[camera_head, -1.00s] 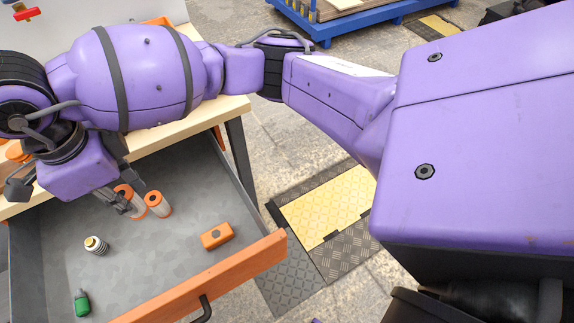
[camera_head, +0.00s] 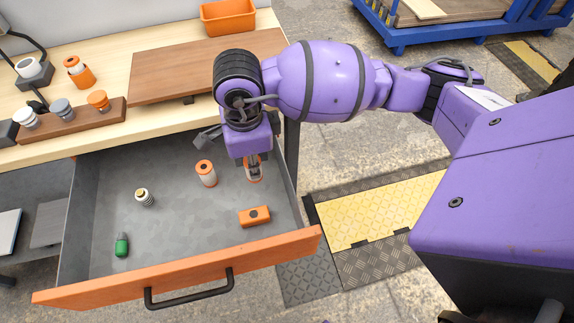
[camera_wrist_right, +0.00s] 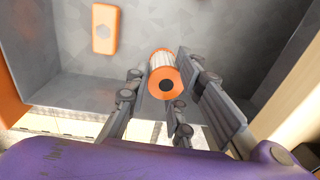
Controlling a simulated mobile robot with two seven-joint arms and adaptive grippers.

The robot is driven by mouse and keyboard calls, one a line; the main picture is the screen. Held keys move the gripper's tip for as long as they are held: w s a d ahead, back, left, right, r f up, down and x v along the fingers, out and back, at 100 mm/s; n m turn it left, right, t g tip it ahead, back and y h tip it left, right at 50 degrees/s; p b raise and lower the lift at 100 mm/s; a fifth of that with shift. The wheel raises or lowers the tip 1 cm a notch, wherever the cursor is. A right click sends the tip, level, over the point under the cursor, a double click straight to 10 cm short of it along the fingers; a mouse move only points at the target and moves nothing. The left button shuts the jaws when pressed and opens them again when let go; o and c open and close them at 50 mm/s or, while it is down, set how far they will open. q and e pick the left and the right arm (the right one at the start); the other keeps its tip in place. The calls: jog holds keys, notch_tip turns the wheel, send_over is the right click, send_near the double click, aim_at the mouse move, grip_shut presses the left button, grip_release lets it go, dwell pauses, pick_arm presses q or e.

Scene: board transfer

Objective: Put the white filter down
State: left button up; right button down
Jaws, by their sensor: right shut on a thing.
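The white filter (camera_wrist_right: 161,62) has a pleated white body and orange end caps. It is between the fingers of my right gripper (camera_wrist_right: 160,75), which is shut on it. I cannot tell whether the filter touches the drawer floor. My left gripper is not in view.
The grey drawer (camera_head: 177,268) also holds an orange block (camera_head: 254,216), a small ribbed part (camera_head: 144,197) and a green bottle (camera_head: 121,245). Its left and middle floor has free room. The bench above bears a brown board (camera_head: 170,75), a rack (camera_head: 75,124) and an orange bin (camera_head: 228,17).

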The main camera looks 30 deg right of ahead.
jog(key=shift+d+f, duration=0.35)
jog(key=shift+f, duration=1.65)
jog(key=c, duration=1.5)
grip_release()
jog(key=r, duration=1.2)
jog(key=shift+s+r, duration=0.2)
jog(key=shift+s, duration=0.15)
jog(key=o, duration=1.5)
